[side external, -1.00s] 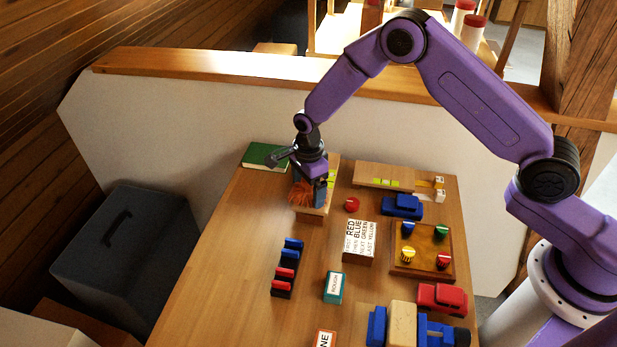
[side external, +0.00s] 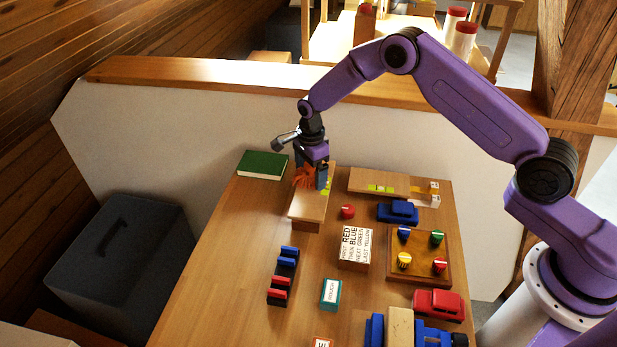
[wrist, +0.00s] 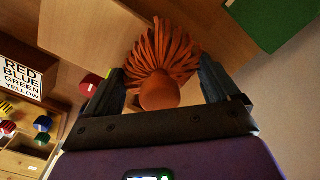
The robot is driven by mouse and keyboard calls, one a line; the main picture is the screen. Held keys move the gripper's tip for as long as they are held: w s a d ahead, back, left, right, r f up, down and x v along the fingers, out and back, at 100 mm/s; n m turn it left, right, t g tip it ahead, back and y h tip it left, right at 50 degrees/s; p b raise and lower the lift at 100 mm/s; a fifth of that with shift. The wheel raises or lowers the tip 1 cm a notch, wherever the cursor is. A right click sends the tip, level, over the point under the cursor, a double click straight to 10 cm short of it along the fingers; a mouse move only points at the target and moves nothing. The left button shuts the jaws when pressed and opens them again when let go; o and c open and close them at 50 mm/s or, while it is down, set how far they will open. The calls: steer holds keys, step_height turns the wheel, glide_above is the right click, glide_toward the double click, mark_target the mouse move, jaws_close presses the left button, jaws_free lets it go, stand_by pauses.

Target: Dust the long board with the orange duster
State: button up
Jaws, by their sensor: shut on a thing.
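My gripper (side external: 312,179) is shut on the orange duster (side external: 304,174), fluffy strands fanned out below the fingers. The wrist view shows the orange strands (wrist: 160,50) and the rounded handle end (wrist: 160,93) between the two dark fingers. The long board (side external: 308,207), pale wood with a yellow-green patch, lies under the duster. Its near end is bare and its far part is partly hidden by my gripper. The board also shows in the wrist view (wrist: 85,30). The strands overlap the board there; I cannot tell whether they touch it.
A green book (side external: 263,165) lies left of the board. Right of it are a red button (side external: 347,211), another wooden board (side external: 378,181) and a blue toy car (side external: 398,212). A lettered block (side external: 355,248) and a knob panel (side external: 418,272) stand nearer.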

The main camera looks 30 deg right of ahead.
mark_target(304, 204)
steer(key=shift+w+d, duration=0.95)
steer(key=shift+s+a, duration=4.1)
step_height(304, 204, up, 8)
